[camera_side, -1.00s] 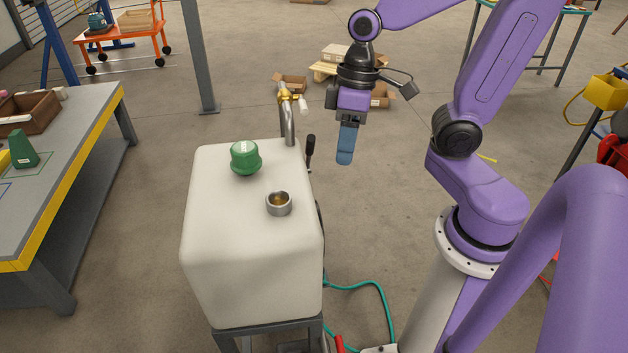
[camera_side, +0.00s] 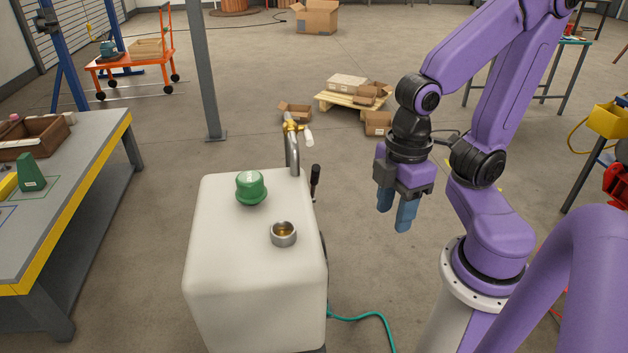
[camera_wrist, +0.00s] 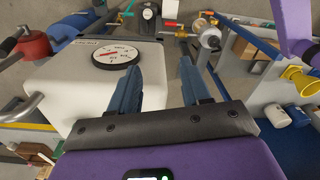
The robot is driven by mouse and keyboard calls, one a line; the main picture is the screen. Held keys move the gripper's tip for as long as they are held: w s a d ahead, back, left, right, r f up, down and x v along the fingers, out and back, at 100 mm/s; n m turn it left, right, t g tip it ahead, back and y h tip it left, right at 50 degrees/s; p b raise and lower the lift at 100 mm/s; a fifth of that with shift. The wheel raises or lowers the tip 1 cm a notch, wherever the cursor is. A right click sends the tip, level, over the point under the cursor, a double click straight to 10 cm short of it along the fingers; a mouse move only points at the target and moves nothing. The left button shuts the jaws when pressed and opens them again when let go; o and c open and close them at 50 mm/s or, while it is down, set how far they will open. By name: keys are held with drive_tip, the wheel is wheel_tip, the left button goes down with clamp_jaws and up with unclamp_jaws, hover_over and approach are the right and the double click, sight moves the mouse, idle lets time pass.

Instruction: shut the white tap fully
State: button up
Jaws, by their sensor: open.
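A small white handle (camera_side: 308,137), which looks like the white tap, sits beside a brass fitting (camera_side: 291,126) on top of a bent metal pipe (camera_side: 293,155) behind the white tank. It angles down to the right; how far it is turned I cannot tell. My gripper (camera_side: 394,217) is open and empty, pointing down, right of the tank and well apart from the handle. In the wrist view, its blue fingers (camera_wrist: 160,66) are spread with nothing between them. Valve fittings (camera_wrist: 209,40) show past the fingertips there; I cannot tell whether they include the white tap.
The white tank (camera_side: 255,265) carries a green cap (camera_side: 250,188) and a metal cup-like fitting (camera_side: 283,234). A black handle (camera_side: 315,176) stands close to its right side. A round gauge (camera_wrist: 115,54) shows in the wrist view. A workbench (camera_side: 75,195) stands at left.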

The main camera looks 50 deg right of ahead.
sight(305, 135)
drive_tip(key=w+d+r+m+t+y, duration=0.1)
drive_tip(key=w+d+r+m+y, duration=0.15)
drive_tip(key=w+m, duration=0.45)
drive_tip(key=w+d+r+m+t+y, duration=0.1)
drive_tip(key=w+d+r+m, duration=0.2)
drive_tip(key=w+m, duration=0.4)
drive_tip(key=w+d+r+m+t+h, duration=0.1)
drive_tip(key=w+d+r+m+t, duration=0.1)
drive_tip(key=d+r+m+t, duration=0.3)
drive_tip(key=w+d+r+m+t+h, duration=0.1)
drive_tip(key=w+d+m+h, duration=0.15)
drive_tip(key=d, duration=0.45)
drive_tip(key=x, duration=1.7)
drive_tip(key=shift+s+a+f+m+y, duration=0.3)
drive_tip(key=shift+s+f+m+y, duration=0.05)
drive_tip(key=shift+m+y, duration=0.1)
clamp_jaws()
